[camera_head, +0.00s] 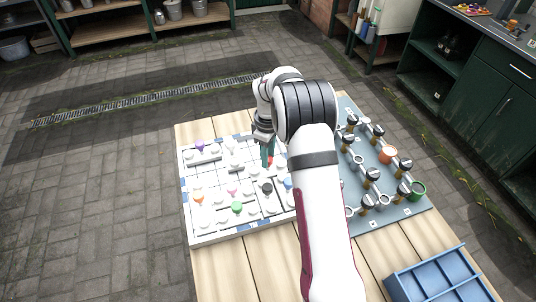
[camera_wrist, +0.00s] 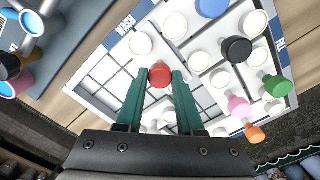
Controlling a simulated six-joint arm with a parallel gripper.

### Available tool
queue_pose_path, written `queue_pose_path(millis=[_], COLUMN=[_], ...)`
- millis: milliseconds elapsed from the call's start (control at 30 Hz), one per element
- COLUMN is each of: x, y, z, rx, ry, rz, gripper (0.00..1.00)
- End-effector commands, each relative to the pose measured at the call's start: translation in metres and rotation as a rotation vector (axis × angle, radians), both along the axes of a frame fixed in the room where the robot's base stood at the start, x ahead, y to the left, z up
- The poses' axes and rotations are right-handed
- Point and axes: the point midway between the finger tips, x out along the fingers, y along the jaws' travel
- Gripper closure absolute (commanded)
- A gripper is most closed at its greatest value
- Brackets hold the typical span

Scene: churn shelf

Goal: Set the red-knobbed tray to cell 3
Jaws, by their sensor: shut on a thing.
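The white board (camera_head: 222,235) lies on the wooden table and bears white sliding trays with knobs. The red knob (camera_wrist: 160,75) of the red-knobbed tray sits between the two teal fingers of my gripper (camera_wrist: 161,80) in the wrist view. My gripper is shut on it. In the head view my gripper (camera_head: 268,155) reaches down at the board's upper right, and a little of the red knob (camera_head: 271,161) shows beside the fingers. My fingers and arm hide part of the tray. I cannot read which cell the tray is at.
Other trays carry a black knob (camera_wrist: 237,49), a green knob (camera_wrist: 277,86), a pink knob (camera_wrist: 238,106), an orange knob (camera_wrist: 255,133) and a blue knob (camera_wrist: 211,6). A purple knob (camera_head: 200,146) is at the far left. A grey-blue panel (camera_head: 407,208) with taps lies right; a blue bin (camera_head: 440,275) stands front right.

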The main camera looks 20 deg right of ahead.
Motion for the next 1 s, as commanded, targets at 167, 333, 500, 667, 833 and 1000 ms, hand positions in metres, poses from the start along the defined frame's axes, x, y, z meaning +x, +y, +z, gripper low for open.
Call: queue_pose_path(millis=[167,333,500,667,833,1000], x=[0.0,0.0,0.0,0.0,0.001,0.001], y=[0.0,0.0,0.0,0.0,0.014,0.06], z=[0.001,0.001,0.001,0.001,0.001,0.0], rx=[0.0,0.0,-0.001,0.0,0.0,-0.001], ry=[0.0,0.0,-0.001,-0.001,0.0,0.001], rz=[0.0,0.0,0.0,-0.001,0.003,0.005], gripper=[1.0,1.0,1.0,1.0,1.0,1.0])
